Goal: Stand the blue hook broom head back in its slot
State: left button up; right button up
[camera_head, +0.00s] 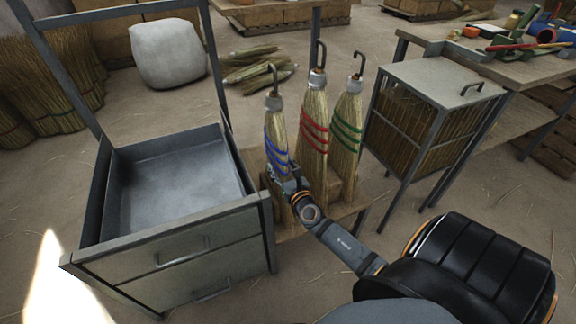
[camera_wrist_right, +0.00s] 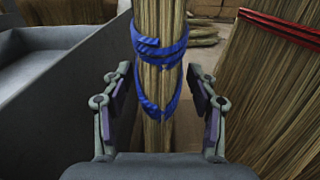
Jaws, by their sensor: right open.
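The blue hook broom head (camera_head: 276,135) has blue bands and a dark metal hook on top. It stands roughly upright at the left end of the wooden slotted rack (camera_head: 292,232). Its lower part is partly hidden by my right gripper (camera_head: 287,183). In the right wrist view, the blue-banded bristles (camera_wrist_right: 160,50) rise between the open fingers of the right gripper (camera_wrist_right: 160,88), with visible gaps on both sides. I cannot tell whether its base is seated in the slot. My left gripper is not in view.
A red-banded broom head (camera_head: 314,128) and a green-banded one (camera_head: 346,135) stand close to the right. A grey metal tray cabinet (camera_head: 180,250) is close on the left. A wire-sided cabinet (camera_head: 432,90) and a cluttered workbench (camera_head: 480,55) stand farther right.

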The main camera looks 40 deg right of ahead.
jog(key=v, duration=0.7)
jog(key=shift+s+a, duration=0.1)
jog(key=shift+s, duration=0.3)
jog(key=shift+s+r, duration=0.1)
jog(key=shift+s, duration=0.05)
jog(key=s+f+m+g+h, duration=0.1)
jog(key=s+f+m+g, duration=0.45)
jog(key=m, duration=0.75)
jog(key=s+f+m+g+h, duration=0.1)
jog(key=s+f+m+g, duration=0.5)
jog(key=m, duration=0.7)
jog(key=s+a+f+m+g+y, duration=0.1)
jog(key=s+a+m+y, duration=0.2)
jog(key=a, duration=0.3)
jog(key=s+a+f+m+g+y, duration=0.1)
jog(key=s+a+m+g+y, duration=0.1)
jog(key=s+a, duration=0.3)
jog(key=shift+s+a+m+y, duration=0.3)
jog(key=shift+a+m+y, duration=0.5)
jog(key=shift+a+m, duration=0.15)
jog(key=shift+g, duration=0.25)
